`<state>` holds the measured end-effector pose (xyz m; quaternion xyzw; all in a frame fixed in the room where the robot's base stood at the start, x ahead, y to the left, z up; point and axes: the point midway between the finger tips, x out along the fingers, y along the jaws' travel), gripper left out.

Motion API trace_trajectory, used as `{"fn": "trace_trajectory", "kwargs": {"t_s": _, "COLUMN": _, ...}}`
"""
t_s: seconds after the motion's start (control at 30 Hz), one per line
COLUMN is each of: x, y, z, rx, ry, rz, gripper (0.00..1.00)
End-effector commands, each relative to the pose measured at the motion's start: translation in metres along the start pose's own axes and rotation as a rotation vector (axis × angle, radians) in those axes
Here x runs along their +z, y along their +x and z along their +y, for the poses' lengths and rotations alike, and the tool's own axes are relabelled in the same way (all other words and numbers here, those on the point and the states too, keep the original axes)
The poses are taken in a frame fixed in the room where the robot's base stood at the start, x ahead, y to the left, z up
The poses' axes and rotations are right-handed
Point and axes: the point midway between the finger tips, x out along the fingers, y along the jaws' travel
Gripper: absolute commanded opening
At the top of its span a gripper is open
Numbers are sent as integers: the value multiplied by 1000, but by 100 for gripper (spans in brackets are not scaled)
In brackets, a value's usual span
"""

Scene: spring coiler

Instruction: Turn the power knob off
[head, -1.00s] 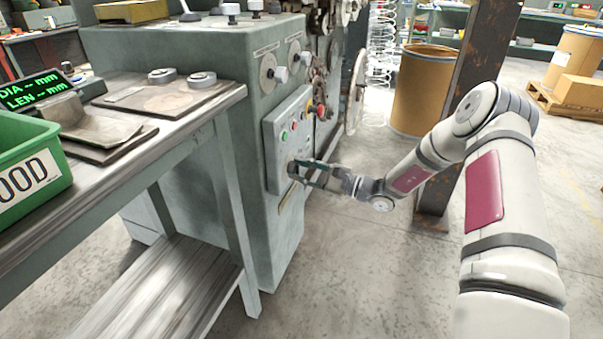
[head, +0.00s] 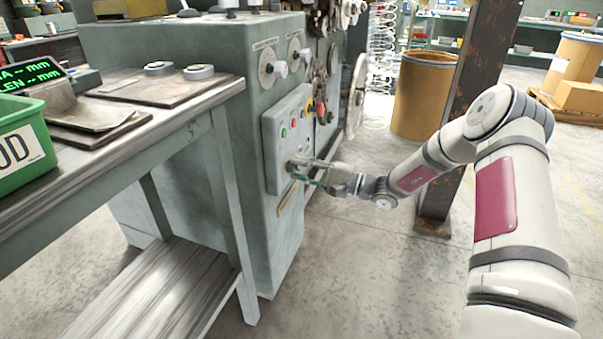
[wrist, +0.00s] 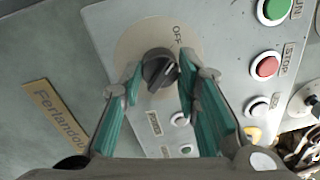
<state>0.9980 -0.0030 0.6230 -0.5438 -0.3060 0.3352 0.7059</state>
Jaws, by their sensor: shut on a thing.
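The power knob (wrist: 160,69) is a dark round knob on a pale round plate, with the word OFF printed beside it. A light mark on the knob slants toward the upper right in the wrist view; I cannot tell whether it lines up with OFF. My gripper (wrist: 161,76) has its teal-padded fingers on either side of the knob and is shut on it. In the head view my gripper (head: 298,170) reaches the lower part of the grey control panel (head: 272,150), hiding most of the knob.
A green RUN button (wrist: 274,9) and a red STOP button (wrist: 266,66) sit on the panel near the knob. A brass nameplate (wrist: 54,115) is on the machine body. A workbench (head: 190,115) stands left; a rusty post (head: 455,130) stands behind my arm.

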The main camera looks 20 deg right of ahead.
Motion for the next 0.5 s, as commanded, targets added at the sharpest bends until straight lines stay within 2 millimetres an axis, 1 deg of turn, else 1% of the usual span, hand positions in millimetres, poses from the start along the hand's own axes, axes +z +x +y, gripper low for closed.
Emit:
{"fn": "trace_trajectory", "kwargs": {"t_s": 0.23, "x": 0, "y": -1, "z": 2, "rx": 3, "ry": -39, "rz": -3, "gripper": 2}}
{"fn": "trace_trajectory", "kwargs": {"t_s": 0.5, "x": 0, "y": -1, "z": 2, "rx": 4, "ry": -43, "rz": -3, "gripper": 2}}
